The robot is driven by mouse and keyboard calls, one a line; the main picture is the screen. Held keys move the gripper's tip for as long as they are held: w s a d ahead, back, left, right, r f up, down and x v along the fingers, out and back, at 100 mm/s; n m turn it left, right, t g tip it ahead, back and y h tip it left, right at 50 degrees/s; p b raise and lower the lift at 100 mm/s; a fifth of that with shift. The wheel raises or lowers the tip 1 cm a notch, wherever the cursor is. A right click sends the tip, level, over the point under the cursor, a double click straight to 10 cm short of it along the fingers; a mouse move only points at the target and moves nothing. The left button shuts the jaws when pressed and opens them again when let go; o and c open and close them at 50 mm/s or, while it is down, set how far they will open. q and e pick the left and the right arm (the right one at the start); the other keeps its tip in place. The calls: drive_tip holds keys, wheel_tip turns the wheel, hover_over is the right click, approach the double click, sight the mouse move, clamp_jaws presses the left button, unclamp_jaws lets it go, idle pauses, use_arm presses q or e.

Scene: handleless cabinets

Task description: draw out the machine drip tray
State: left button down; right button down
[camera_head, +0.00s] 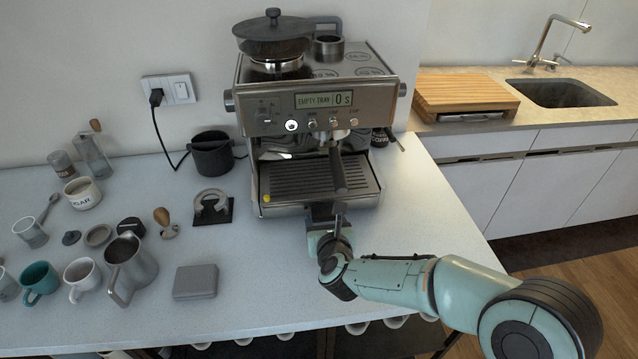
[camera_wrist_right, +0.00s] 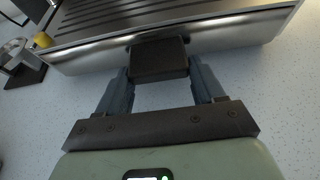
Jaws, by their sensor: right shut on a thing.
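The espresso machine (camera_head: 262,90) stands against the wall, its display reading "EMPTY TRAY". Its drip tray (camera_head: 290,180) sits low at the front under the group head, with a slatted dark top and a metal front. In the right wrist view the drip tray (camera_wrist_right: 85,58) shows its front face and a dark block-shaped handle (camera_wrist_right: 158,58). My right gripper (camera_head: 322,208) is at the middle of the tray front. In the wrist view its two fingers (camera_wrist_right: 164,74) close on the handle's two sides. How far the tray stands out is hard to tell. My left gripper is not in view.
A tamping stand (camera_head: 212,208), a grey box (camera_head: 195,281), a steel pitcher (camera_head: 130,268) and several cups stand to the left. A black knock box (camera_head: 212,155) is beside the machine. The counter (camera_head: 265,265) in front of the tray is clear apart from my arm.

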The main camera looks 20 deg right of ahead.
drive_tip(key=shift+s+a+r+b, duration=0.15)
drive_tip(key=shift+s+a+b, duration=0.1)
drive_tip(key=shift+s, duration=0.7)
drive_tip(key=shift+s+a+r+b, duration=0.1)
drive_tip(key=shift+s+a+b, duration=0.15)
drive_tip(key=shift+s, duration=0.7)
drive_tip(key=shift+b, duration=0.35)
drive_tip(key=shift+s+a+b, duration=0.15)
drive_tip(key=shift+s+a, duration=0.05)
drive_tip(key=shift+s, duration=0.7)
drive_tip(key=shift+s+a+b, duration=0.2)
drive_tip(key=shift+s+a, duration=0.05)
drive_tip(key=shift+s, duration=0.6)
drive_tip(key=shift+s+a+b, duration=0.15)
drive_tip(key=shift+s+a, duration=0.05)
drive_tip(key=shift+s, duration=0.7)
drive_tip(key=shift+b, duration=0.35)
drive_tip(key=shift+s+a, duration=0.25)
drive_tip(key=shift+s, duration=0.65)
drive_tip(key=shift+s+a, duration=0.2)
drive_tip(key=shift+s, duration=0.7)
drive_tip(key=shift+s+a, duration=0.25)
drive_tip(key=shift+s, duration=0.65)
drive_tip(key=shift+f+b, duration=0.1)
drive_tip(key=shift+b, duration=0.3)
